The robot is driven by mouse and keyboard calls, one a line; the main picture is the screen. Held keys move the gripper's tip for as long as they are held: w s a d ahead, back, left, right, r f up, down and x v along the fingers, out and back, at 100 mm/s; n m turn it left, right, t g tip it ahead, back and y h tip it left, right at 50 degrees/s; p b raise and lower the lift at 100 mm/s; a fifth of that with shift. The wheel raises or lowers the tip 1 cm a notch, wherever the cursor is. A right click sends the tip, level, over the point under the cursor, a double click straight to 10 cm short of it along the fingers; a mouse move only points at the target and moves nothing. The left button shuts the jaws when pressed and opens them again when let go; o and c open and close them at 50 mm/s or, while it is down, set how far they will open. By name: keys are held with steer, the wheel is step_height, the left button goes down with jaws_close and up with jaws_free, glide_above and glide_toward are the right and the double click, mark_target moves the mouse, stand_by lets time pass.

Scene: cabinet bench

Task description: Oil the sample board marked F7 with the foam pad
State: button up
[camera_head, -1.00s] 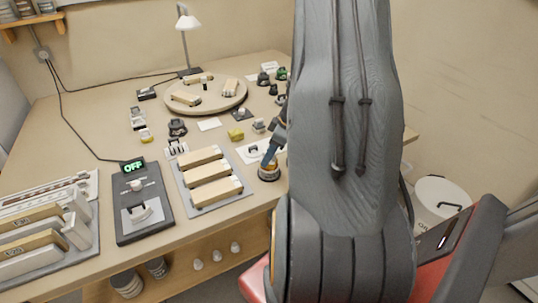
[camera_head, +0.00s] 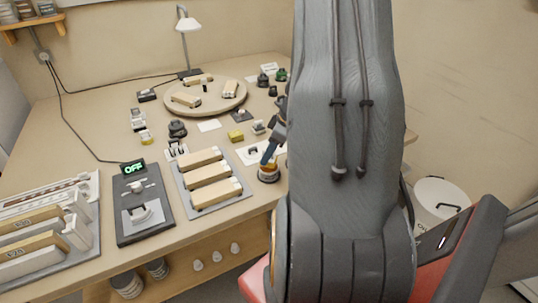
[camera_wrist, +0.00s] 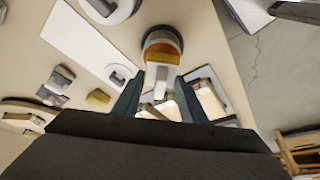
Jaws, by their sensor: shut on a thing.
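My gripper (camera_wrist: 158,100) is shut on a pale, blocky handle (camera_wrist: 160,76), which looks like that of the foam pad. The pad's far end is at a round pot (camera_wrist: 150,34) with an amber inside; I cannot tell how deep it sits. In the head view the pot (camera_head: 268,174) stands near the bench's front edge, under my blue-grey fingertips (camera_head: 268,152). Three pale sample boards (camera_head: 210,174) lie on a grey tray (camera_head: 243,204) left of the pot. More boards lie on a round turntable (camera_head: 236,103). I cannot make out the F7 mark.
A device with a green OFF display (camera_head: 132,167) stands left of the tray. A rack with boards (camera_head: 45,240) is at the far left. A yellow block (camera_head: 236,135) and small dark items stand behind the tray. A white bin (camera_head: 440,200) is at the right.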

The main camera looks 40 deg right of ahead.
steer(key=shift+r+p, duration=1.1)
steer(key=shift+r, duration=1.6)
